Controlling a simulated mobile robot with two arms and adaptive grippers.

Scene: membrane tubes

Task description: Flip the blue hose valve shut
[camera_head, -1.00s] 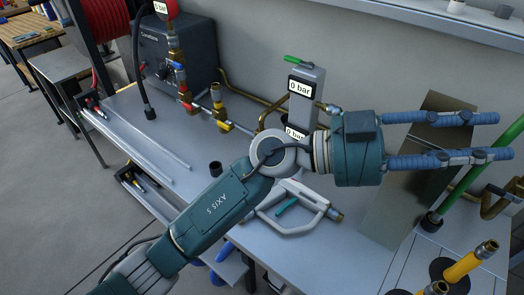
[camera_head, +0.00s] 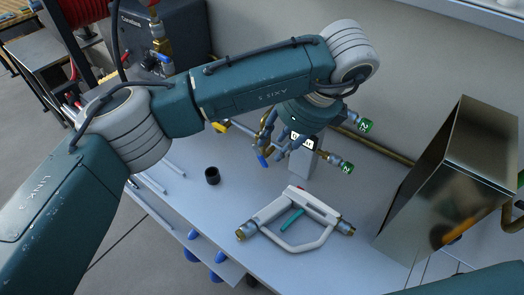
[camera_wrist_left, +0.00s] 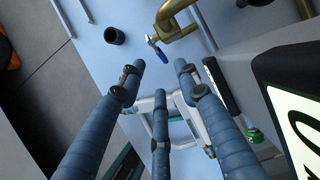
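A blue valve lever (camera_head: 263,160) hangs below a brass fitting at the bench's middle, close to my left gripper (camera_head: 277,143). A blue lever also shows in the left wrist view (camera_wrist_left: 160,53), on a bent brass pipe (camera_wrist_left: 180,22), beyond the fingertips. Another small blue handle (camera_head: 164,58) sits on the brass pipework at the upper left. My left gripper points down, and its fingers also show in the left wrist view (camera_wrist_left: 158,78), spread with nothing between them. I cannot tell from the head view whether a finger touches the lever. My right gripper is out of view.
A white angular frame (camera_head: 290,238) with a teal handle lies on the bench below the gripper. A black cup (camera_head: 212,175) stands to its left. A gauge post (camera_head: 303,160) stands beside the gripper. A tall metal box (camera_head: 455,175) is at right.

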